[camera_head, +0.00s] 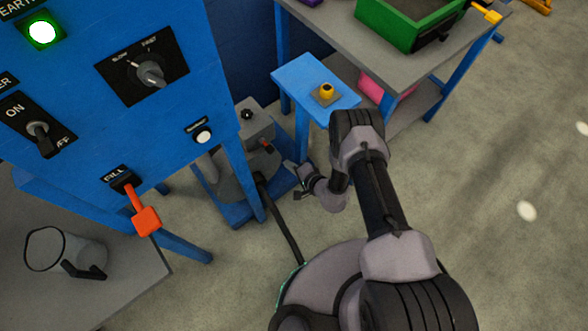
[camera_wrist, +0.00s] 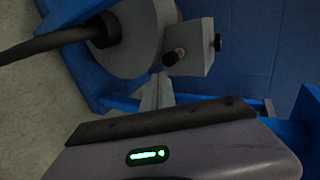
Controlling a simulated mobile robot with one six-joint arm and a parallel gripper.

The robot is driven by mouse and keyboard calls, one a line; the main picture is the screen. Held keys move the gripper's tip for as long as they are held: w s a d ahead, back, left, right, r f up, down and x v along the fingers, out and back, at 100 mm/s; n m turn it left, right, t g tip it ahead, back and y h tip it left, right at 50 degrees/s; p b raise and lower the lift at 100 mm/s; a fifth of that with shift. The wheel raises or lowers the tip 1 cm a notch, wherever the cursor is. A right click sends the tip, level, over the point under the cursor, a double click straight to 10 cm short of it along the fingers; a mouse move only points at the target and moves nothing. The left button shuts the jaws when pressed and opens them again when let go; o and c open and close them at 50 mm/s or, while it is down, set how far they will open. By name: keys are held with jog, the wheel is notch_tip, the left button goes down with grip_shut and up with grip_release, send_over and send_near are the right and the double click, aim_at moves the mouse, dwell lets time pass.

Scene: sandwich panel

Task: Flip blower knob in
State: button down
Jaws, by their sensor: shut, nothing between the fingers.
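The grey blower (camera_head: 240,165) stands low on a blue frame, between the control panel and the small blue table. Its grey box carries a dark knob with a reddish end (camera_head: 265,144) on the side and a black knob (camera_head: 246,115) on top; I cannot tell which is the blower knob. In the wrist view the reddish-ended knob (camera_wrist: 174,56) sticks out of the box face, and the black knob (camera_wrist: 217,42) is at its edge. My gripper (camera_head: 289,165) is shut and empty, to the lower right of the box. In the wrist view its fingertips (camera_wrist: 160,78) appear just below the reddish-ended knob; contact is unclear.
The blue control panel (camera_head: 90,80) with dials and an orange lever (camera_head: 146,220) stands at left. A small blue table (camera_head: 300,75) is behind my gripper. A black hose (camera_head: 280,220) runs from the blower toward the front.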

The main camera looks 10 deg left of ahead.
aim_at(272, 151)
jog(key=b+x, duration=0.1)
jog(key=x, duration=0.2)
jog(key=r+b+x, duration=0.1)
jog(key=b+x, duration=0.1)
jog(key=x, duration=0.1)
jog(key=shift+w+a+f, duration=0.2)
jog(key=shift+w+a, duration=0.15)
jog(key=shift+a, duration=0.05)
jog(key=shift+w+a+r, duration=0.2)
jog(key=shift+w+a, duration=0.25)
jog(key=shift+a, duration=0.1)
